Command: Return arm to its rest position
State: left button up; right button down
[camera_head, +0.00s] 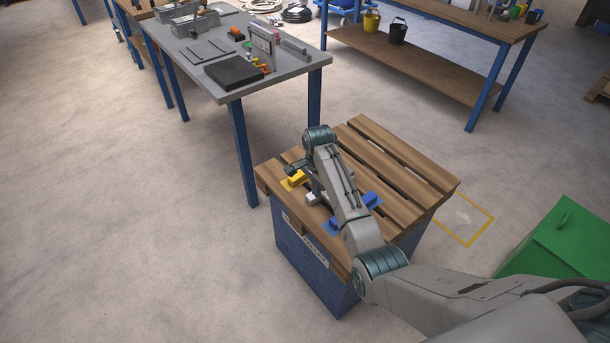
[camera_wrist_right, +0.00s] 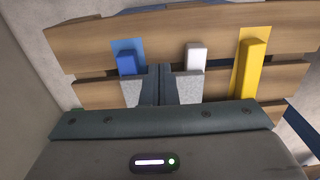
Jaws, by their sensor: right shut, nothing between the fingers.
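My right arm reaches in from the lower right in the head view, and its right gripper (camera_head: 306,178) hangs over a slatted wooden top, partly hidden by my own forearm. In the right wrist view the gripper's fingers (camera_wrist_right: 160,88) are shut together with nothing between them. Beyond them lie a blue block (camera_wrist_right: 127,62) to the left, a white block (camera_wrist_right: 196,57) and a yellow block (camera_wrist_right: 250,70) to the right. The yellow block (camera_head: 296,179), white block (camera_head: 311,198) and blue block (camera_head: 369,200) also show in the head view. My left gripper is not visible.
The slatted top (camera_head: 405,165) rests on a blue box (camera_head: 310,262). A grey table (camera_head: 200,70) with tools stands behind to the left, a wooden workbench (camera_head: 430,75) at the back right. A green bin (camera_head: 565,240) stands at the right. Floor at the left is clear.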

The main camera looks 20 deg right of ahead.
jog(key=s+d+f+n, duration=0.1)
jog(key=s+n, duration=0.1)
jog(key=s, duration=0.5)
jog(key=s+d+f+n+t, duration=0.1)
jog(key=s+f+n, duration=0.1)
jog(key=s, duration=0.5)
jog(key=s+d+f+n, duration=0.1)
jog(key=s+f+n, duration=0.1)
jog(key=s, duration=0.5)
jog(key=shift+d+f+n+t+h, duration=0.1)
jog(key=shift+d+n+t+h, duration=0.25)
jog(key=shift+n, duration=0.25)
jog(key=s+r+n+t, duration=0.1)
jog(key=s+r+n, duration=0.3)
jog(key=s, duration=0.6)
jog(key=s+r+n+t, duration=0.1)
jog(key=s+r+n, duration=0.3)
jog(key=s, duration=0.5)
notch_tip(320, 180, down, 27)
jog(key=d+g, duration=0.1)
jog(key=d, duration=0.1)
jog(key=s+d+f+g, duration=0.1)
jog(key=s+f, duration=1.7)
jog(key=f, duration=0.3)
jog(key=shift+d+m, duration=0.3)
jog(key=shift+d, duration=0.1)
